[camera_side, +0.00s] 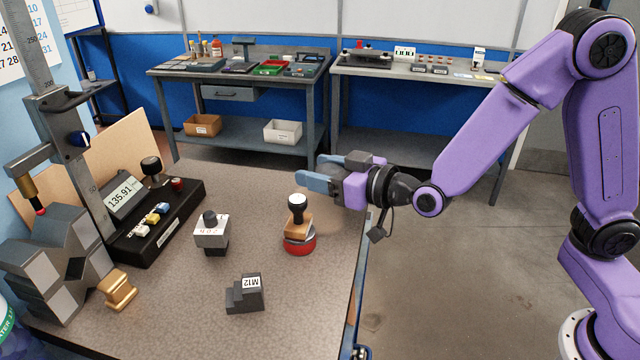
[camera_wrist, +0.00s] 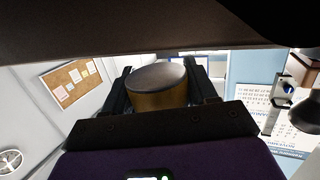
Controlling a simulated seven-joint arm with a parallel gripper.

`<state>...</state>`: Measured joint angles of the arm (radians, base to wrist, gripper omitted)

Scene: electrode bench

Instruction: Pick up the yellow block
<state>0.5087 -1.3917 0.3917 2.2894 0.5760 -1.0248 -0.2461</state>
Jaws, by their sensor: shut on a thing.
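My gripper (camera_side: 318,182) is above the right part of the bench, its fingers pointing left. In the wrist view my gripper (camera_wrist: 163,90) is shut on a round brass-yellow piece (camera_wrist: 160,97) with a flat grey top, seen between the two dark fingers. In the side view I cannot make this piece out; the fingers hide it. A gold-coloured block (camera_side: 117,289) with a waisted side sits on the bench at the lower left, beside the grey V-block and apart from my gripper.
Below my gripper, a wooden-handled stamp (camera_side: 298,222) stands on a red round base. A grey block with a knob (camera_side: 211,232) and a dark stepped M12 block (camera_side: 245,294) are nearby. A black display box (camera_side: 155,225) and a grey V-block (camera_side: 58,262) stand at left.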

